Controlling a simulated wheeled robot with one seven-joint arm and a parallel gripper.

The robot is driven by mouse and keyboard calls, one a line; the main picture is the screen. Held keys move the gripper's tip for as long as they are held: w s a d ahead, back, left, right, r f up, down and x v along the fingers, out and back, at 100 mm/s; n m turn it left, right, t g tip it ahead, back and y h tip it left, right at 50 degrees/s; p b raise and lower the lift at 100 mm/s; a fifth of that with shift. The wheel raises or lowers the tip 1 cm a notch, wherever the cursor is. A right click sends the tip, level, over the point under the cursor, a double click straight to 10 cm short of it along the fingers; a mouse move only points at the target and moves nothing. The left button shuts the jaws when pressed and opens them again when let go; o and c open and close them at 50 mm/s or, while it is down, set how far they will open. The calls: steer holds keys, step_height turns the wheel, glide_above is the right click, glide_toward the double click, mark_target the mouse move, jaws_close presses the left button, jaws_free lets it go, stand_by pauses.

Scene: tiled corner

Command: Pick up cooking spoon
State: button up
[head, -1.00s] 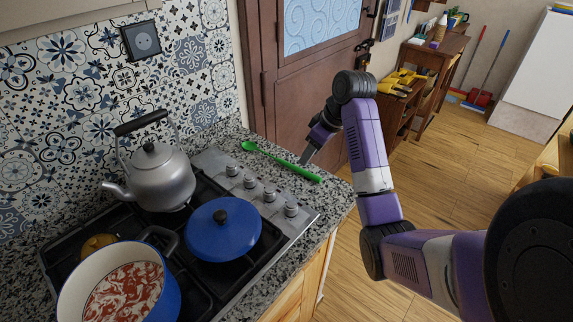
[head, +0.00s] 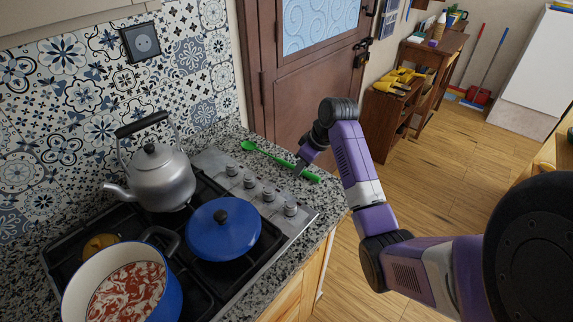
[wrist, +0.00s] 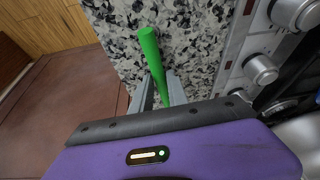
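The cooking spoon (head: 262,154) is bright green. It lies on the speckled granite counter, bowl at the left and handle toward the counter's right edge. My gripper (head: 299,171) is down at its handle, whose middle it partly hides. In the wrist view my gripper (wrist: 160,88) has one finger on each side of the green handle (wrist: 150,50). The fingers look spread, and I see no clear grip on it. The spoon's bowl is out of the wrist view.
The stove knobs (head: 270,194) stand close beside the spoon. A grey kettle (head: 162,181), a blue lidded pan (head: 222,234) and a blue pot (head: 165,296) with red-and-white contents are on the stove. A brown door (head: 305,100) is behind the counter.

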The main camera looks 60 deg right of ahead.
jaws_close()
steer(key=shift+r, duration=0.15)
